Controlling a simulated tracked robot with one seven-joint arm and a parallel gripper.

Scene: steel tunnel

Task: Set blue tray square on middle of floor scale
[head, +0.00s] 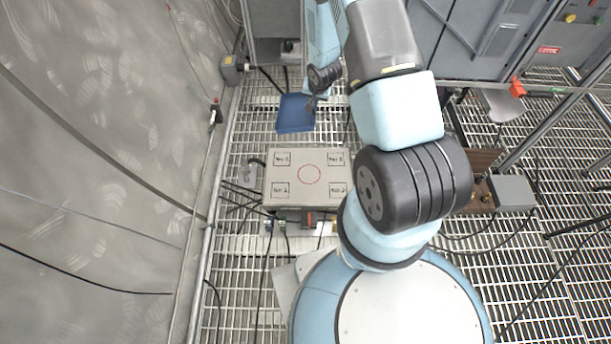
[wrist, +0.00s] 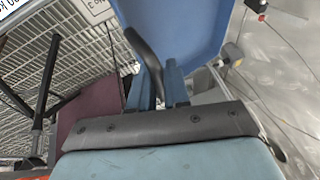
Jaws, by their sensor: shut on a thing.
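The blue tray (head: 294,116) is in the upper middle of the head view, above the far edge of the floor scale in the picture. My gripper (head: 318,99) is shut on the tray's right side. In the wrist view the tray (wrist: 185,28) fills the top middle, beyond my gripper's fingers (wrist: 162,82). The floor scale (head: 290,175) is a pale beige slab with a red circle in its middle and a marked box at each corner. Its top is bare. I cannot tell how high the tray is above the grating.
A curved grey wall (head: 110,150) runs along the left. Grey cabinets (head: 490,45) stand at the upper right. A grey box (head: 512,192) and a brown plate (head: 483,162) lie right of my arm. Cables cross the grating around the scale.

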